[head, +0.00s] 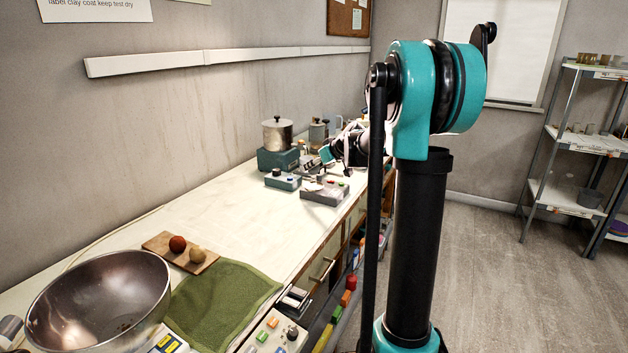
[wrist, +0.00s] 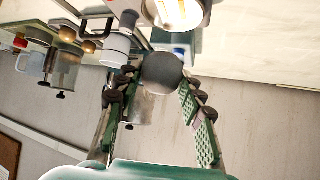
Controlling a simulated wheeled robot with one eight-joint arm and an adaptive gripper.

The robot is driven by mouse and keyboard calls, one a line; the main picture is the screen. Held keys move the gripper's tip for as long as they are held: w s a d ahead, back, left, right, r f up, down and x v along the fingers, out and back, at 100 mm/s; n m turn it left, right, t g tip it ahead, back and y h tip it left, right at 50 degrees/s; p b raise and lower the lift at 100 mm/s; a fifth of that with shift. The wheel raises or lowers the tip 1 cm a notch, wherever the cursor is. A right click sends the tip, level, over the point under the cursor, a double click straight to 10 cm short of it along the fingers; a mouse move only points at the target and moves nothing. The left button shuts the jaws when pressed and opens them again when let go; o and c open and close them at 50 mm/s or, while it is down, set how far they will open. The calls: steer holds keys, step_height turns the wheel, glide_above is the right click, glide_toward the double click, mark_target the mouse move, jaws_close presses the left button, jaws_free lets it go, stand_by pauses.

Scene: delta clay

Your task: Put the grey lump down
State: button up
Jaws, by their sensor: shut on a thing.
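The grey lump (wrist: 160,73) is a round, dark grey ball in the wrist view. It sits between the tips of my gripper (wrist: 158,84), whose green padded fingers are shut on it. In the head view my arm reaches over the far part of the bench, and I cannot pick the lump out there. The wrist picture is turned, with the wall toward the bottom. I cannot tell how far the lump is above the bench top.
The white bench (head: 225,225) is clear in its middle. At its far end are a metal pot (head: 278,134) on a teal base and several small devices. Nearer are a wooden board (head: 180,253) with two balls, a green cloth (head: 220,305) and a steel bowl (head: 98,300).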

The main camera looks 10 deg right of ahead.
mark_target(315, 187)
steer(key=shift+f, duration=2.7)
steer(key=shift+f, duration=0.15)
steer(key=o, duration=1.3)
steer(key=shift+s+d+r, duration=0.15)
steer(key=shift+s+r, duration=0.05)
steer(key=shift+r, duration=0.15)
steer(key=v, duration=1.1)
steer(key=shift+s, duration=0.15)
steer(key=shift+d+r, duration=0.1)
